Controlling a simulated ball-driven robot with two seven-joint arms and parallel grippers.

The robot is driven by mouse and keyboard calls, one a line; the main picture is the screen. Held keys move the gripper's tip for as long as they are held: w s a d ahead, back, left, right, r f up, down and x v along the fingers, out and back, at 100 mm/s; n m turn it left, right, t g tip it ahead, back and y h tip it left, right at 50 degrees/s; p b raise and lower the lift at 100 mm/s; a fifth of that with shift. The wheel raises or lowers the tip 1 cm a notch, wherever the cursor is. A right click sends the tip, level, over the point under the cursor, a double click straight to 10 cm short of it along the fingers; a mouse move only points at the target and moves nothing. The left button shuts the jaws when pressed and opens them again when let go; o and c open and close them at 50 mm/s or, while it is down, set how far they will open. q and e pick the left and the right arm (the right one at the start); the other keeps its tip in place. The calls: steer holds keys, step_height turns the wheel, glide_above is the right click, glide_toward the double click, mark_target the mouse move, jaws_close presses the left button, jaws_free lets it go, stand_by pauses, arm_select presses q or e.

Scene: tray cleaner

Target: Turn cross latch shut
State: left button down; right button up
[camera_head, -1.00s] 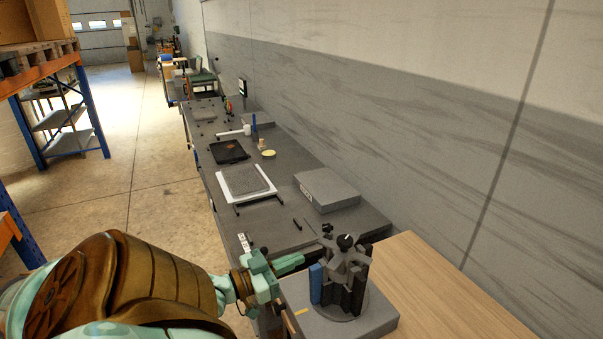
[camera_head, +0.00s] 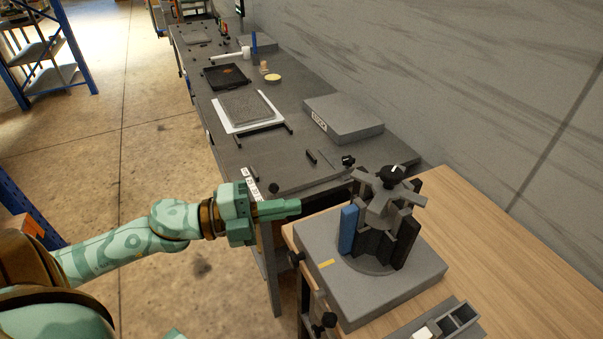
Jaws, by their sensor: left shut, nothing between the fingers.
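The cross latch (camera_head: 388,202) is a grey cross-shaped piece with a black knob on top. It sits on a round stand with dark upright blocks and one blue block (camera_head: 348,230). The stand is on a grey square base (camera_head: 335,291) on the wooden table. My left gripper (camera_head: 298,207) is shut and empty. Its fingers point right toward the latch, left of the blue block and apart from it in the picture.
The wooden table (camera_head: 470,232) has free room to the right of the base. A grey sectioned holder (camera_head: 458,318) is at its front edge. Behind, a dark workbench (camera_head: 290,172) carries a grey box (camera_head: 345,118), a white-edged tray (camera_head: 222,120) and a black tray (camera_head: 222,78).

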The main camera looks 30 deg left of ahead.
arm_select(q)
steer(key=m+p, duration=0.1)
steer(key=p, duration=0.2)
glide_toward(370, 185)
steer(key=d+r, duration=0.1)
steer(key=d, duration=0.3)
steer(key=w, duration=0.2)
steer(key=shift+w+d+f+b, duration=0.25)
steer(key=shift+w+b, duration=0.05)
steer(key=shift+w, duration=0.6)
arm_select(e)
steer(key=shift+s+d+r, duration=0.1)
steer(key=shift+r, duration=0.5)
steer(key=shift+s+d+r, duration=0.1)
steer(key=shift+r, duration=0.45)
steer(key=shift+d, duration=0.1)
steer(key=shift+f, duration=0.1)
